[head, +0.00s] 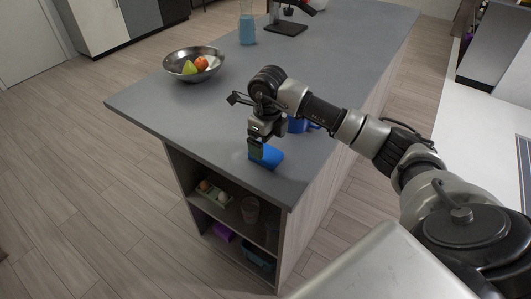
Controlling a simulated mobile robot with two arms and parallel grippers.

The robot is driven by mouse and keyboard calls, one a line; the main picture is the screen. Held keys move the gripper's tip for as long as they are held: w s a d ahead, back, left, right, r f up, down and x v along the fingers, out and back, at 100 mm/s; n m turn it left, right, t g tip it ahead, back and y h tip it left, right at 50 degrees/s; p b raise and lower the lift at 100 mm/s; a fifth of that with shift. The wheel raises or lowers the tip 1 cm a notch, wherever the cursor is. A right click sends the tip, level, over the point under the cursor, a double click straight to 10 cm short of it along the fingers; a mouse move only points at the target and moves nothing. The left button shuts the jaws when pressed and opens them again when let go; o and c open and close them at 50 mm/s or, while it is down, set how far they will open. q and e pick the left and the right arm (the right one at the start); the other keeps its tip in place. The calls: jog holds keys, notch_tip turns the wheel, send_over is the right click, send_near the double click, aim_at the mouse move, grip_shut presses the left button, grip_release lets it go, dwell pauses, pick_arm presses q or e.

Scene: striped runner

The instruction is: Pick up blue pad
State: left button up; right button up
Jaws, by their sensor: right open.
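The blue pad (272,158) lies on the grey counter (222,122) near its front corner. My right gripper (256,150) points down at the left part of the pad and partly hides it. The right jaws are open. I cannot tell whether the fingers touch the pad or are just above it. My left gripper is not in view.
A blue mug (298,125) stands behind my right wrist, partly hidden. A metal bowl with fruit (178,68) and a blue bottle (246,28) stand farther back. Open shelves (236,238) below the counter hold eggs and a glass. The counter left of the gripper is clear.

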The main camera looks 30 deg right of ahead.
aim_at(266, 151)
jog(key=shift+w+f, duration=0.2)
jog(key=shift+f, duration=0.15)
jog(key=f, duration=0.1)
jog(key=f+p, duration=0.1)
jog(key=f, duration=0.2)
jog(key=shift+w+f+p, duration=0.2)
jog(key=shift+w+p, duration=0.15)
jog(key=shift+f, duration=0.25)
jog(key=shift+c, duration=0.6)
jog(key=c, duration=0.9)
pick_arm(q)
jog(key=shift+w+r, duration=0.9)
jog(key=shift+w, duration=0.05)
pick_arm(e)
jog(key=shift+o, duration=0.2)
